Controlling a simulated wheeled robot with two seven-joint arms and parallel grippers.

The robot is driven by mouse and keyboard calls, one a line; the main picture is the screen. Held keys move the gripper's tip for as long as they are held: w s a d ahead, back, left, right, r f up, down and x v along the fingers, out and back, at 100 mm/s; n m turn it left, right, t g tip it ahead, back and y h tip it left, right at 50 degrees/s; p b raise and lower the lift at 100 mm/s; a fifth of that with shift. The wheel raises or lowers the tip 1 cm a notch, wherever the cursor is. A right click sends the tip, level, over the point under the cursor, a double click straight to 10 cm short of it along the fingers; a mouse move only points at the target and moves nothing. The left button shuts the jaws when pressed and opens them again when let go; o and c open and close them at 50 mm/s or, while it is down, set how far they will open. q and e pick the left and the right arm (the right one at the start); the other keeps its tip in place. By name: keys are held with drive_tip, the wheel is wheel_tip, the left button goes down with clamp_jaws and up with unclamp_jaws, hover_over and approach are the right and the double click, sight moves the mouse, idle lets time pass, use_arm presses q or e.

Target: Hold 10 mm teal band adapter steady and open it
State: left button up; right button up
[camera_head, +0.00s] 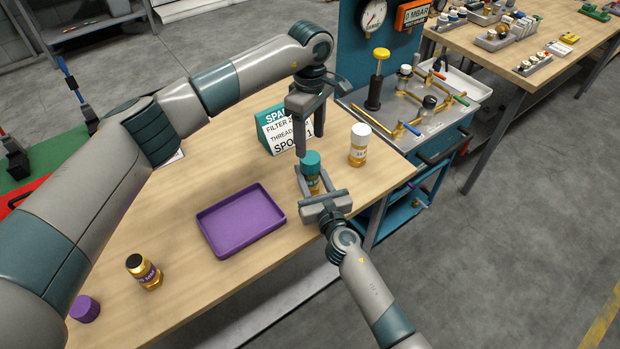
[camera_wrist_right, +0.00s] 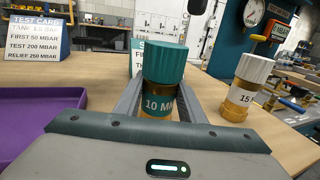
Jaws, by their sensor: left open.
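A white-capped amber jar (camera_head: 359,146) stands close on the right. A sign (camera_head: 276,130) stands behind. A purple tray (camera_head: 241,220) lies left of the adapter. A black-topped amber jar (camera_head: 144,271) and purple cap (camera_head: 85,308) are at front left. A fixture bench (camera_head: 462,92) adjoins.

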sight(310, 157)
clamp_jaws()
use_arm(q)
drive_tip(key=shift+m, duration=0.3)
drive_tip(key=m, duration=1.7)
drive_tip(key=shift+m, duration=0.3)
drive_tip(key=shift+f, duration=4)
